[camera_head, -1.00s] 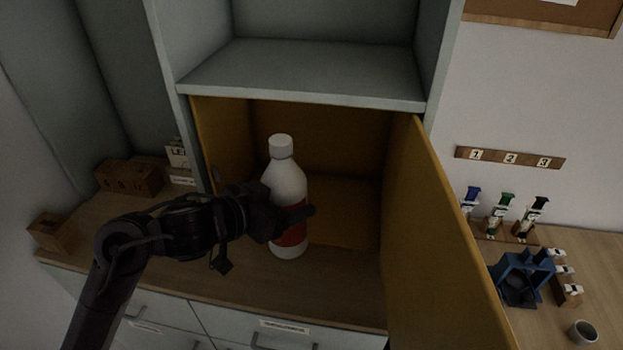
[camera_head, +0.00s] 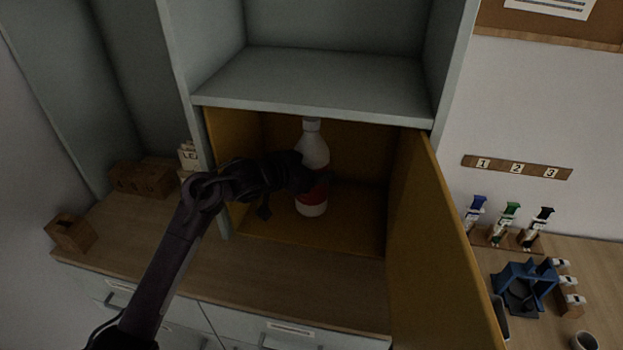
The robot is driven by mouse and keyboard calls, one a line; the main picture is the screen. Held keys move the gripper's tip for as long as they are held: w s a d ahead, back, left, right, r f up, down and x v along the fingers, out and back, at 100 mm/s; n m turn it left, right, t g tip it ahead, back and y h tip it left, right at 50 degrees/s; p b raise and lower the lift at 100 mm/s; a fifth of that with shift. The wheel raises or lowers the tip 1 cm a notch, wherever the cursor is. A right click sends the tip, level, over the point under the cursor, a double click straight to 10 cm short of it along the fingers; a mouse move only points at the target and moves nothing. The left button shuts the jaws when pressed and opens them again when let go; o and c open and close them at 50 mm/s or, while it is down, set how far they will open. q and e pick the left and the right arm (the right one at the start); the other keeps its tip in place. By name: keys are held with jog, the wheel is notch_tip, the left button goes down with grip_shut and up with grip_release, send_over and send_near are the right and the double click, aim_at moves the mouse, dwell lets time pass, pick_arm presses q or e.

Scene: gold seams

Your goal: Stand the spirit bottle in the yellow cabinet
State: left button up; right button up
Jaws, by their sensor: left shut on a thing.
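The spirit bottle (camera_head: 313,152) is white with a white cap and a red label, and it is upright inside the yellow cabinet (camera_head: 346,236). My left gripper (camera_head: 312,182) is shut on the bottle at the label's height, reaching in from the left. The gripper hides part of the bottle's left side. I cannot tell whether the bottle's base touches the cabinet floor. The cabinet's yellow door (camera_head: 432,240) stands open on the right. My right gripper is not in view.
A grey shelf (camera_head: 318,88) lies just above the cabinet opening. Wooden boxes (camera_head: 73,232) stand on the counter at left. At right a table holds a blue stand (camera_head: 524,288), a cup (camera_head: 584,341) and several small coloured-top items. The counter front is clear.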

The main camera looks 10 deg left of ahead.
pick_arm(q)
jog(key=shift+f+p, duration=0.4)
jog(key=shift+f, duration=1.1)
jog(key=shift+w+f+p, duration=0.15)
jog(key=shift+f+p, duration=0.1)
jog(key=shift+p, duration=0.1)
jog(key=shift+w+f, duration=0.1)
jog(key=shift+f, duration=0.15)
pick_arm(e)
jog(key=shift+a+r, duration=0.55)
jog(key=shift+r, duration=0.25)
pick_arm(q)
jog(key=shift+f, duration=0.15)
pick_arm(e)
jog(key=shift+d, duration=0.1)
pick_arm(q)
jog(key=o, duration=1.3)
jog(key=shift+f, duration=0.2)
jog(key=shift+c, duration=0.2)
jog(key=o, duration=0.4)
jog(key=shift+c, duration=0.2)
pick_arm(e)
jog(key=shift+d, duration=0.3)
pick_arm(q)
jog(key=shift+r, duration=0.1)
